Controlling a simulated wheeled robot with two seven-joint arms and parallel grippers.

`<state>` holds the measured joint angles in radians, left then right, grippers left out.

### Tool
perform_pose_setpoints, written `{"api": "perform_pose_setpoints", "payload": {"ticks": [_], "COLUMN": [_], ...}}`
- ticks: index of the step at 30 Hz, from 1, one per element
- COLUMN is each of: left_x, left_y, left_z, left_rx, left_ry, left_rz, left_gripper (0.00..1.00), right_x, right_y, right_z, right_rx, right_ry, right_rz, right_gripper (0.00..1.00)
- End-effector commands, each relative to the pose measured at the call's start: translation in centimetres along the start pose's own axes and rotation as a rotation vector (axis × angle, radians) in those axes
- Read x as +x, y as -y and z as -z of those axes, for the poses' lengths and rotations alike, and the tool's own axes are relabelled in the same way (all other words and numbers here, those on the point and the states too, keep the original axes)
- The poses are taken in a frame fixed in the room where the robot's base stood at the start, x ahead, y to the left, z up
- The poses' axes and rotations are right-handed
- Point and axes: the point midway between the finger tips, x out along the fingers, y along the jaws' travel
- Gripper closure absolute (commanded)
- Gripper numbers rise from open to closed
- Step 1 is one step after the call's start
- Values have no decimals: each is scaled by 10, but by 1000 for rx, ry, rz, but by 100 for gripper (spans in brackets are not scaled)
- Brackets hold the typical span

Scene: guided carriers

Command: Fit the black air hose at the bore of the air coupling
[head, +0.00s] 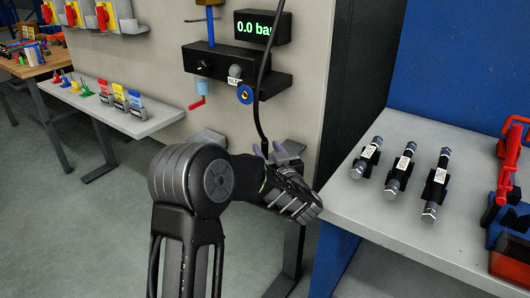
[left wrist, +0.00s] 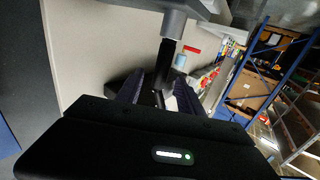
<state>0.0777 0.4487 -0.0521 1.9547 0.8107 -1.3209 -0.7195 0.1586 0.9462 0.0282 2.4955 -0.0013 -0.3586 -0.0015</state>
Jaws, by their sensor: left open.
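The air coupling is a blue ring with a brass-coloured bore (head: 245,95) on the front of the black wall unit. The black air hose (head: 264,70) hangs from above, passes just right of the coupling and ends low by my left gripper. My left gripper (head: 269,150) is open below the coupling, its two pale purple fingers on either side of the hose's lower part. In the left wrist view a dark upright piece (left wrist: 166,53) under a grey cylinder (left wrist: 174,23) shows beyond the open fingers (left wrist: 158,93); I cannot tell whether they touch the hose. My right gripper is not in view.
A display (head: 262,27) reads 0.0 bar above the black unit (head: 205,60). A red lever (head: 197,103) hangs below it. A grey bench (head: 350,205) on the right holds several bolt-like parts. A shelf (head: 150,122) with coloured items is on the left.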

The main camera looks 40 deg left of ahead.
Motion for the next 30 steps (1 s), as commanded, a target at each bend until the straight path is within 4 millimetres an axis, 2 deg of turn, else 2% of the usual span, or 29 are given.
{"api": "perform_pose_setpoints", "payload": {"ticks": [11,22,30], "left_x": [6,52,55], "left_y": [0,0,0], "left_z": [0,0,0], "left_rx": [0,1,0], "left_ry": [1,-1,0], "left_rz": [-1,0,-2], "left_gripper": [55,55,55], "right_x": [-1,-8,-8], "right_y": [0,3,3], "right_z": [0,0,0], "right_rx": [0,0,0], "right_ry": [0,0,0], "right_rz": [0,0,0], "right_gripper": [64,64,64]}}
